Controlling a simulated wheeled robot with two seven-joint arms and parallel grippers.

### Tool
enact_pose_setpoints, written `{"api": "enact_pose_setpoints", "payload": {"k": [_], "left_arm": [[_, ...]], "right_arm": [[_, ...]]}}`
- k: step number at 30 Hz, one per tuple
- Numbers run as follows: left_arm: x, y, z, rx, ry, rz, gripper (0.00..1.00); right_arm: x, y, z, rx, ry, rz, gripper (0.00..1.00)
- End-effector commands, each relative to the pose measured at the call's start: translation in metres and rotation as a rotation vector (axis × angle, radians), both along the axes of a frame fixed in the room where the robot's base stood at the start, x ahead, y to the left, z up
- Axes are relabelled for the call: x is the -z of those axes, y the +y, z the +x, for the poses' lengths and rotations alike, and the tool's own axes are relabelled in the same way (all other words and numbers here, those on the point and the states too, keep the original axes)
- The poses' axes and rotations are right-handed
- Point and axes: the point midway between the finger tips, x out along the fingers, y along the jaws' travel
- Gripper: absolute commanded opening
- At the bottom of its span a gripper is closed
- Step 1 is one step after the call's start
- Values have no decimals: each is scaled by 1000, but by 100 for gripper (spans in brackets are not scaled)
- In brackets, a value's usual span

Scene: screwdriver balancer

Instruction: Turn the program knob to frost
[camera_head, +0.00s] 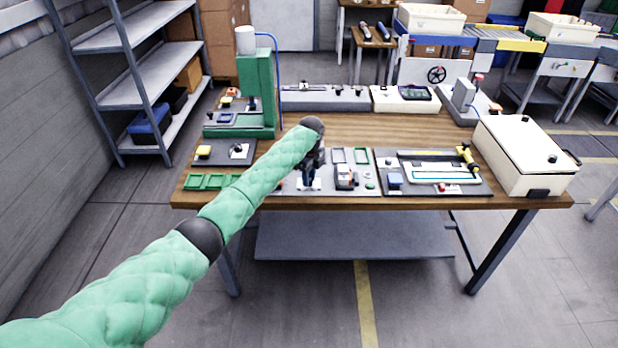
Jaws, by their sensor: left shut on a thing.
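My left arm reaches from the lower left to the workbench. Its gripper (309,184) points down at the front middle of the bench, over a grey plate (362,189). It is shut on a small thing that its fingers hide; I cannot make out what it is. No program knob with a readable frost mark can be told apart in this view. A small white and dark device (345,177) with an orange part stands on the plate just right of the gripper. My right gripper is not in view.
Green trays (207,182) lie left of my arm, and a green column (258,90) stands behind it. A dark board (470,187) with a yellow-handled tool lies to the right. A cream box (510,165) fills the right end. Bare wood (385,130) shows in the middle.

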Motion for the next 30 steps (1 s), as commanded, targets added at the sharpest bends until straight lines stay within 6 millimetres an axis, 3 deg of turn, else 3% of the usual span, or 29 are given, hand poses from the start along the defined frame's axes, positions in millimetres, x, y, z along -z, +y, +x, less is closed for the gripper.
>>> {"api": "enact_pose_setpoints", "payload": {"k": [8, 9, 12, 25, 30], "left_arm": [[-1, 0, 1, 1, -2, 0, 3], [-1, 0, 1, 1, -2, 0, 28], [-1, 0, 1, 1, -2, 0, 48], [-7, 0, 1, 0, -2, 0, 48], [-29, -1, 3, 1, -4, -1, 48]], "right_arm": [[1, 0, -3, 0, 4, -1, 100], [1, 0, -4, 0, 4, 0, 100], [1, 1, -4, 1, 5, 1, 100], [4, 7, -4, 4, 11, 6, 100], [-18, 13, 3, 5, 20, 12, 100]]}}
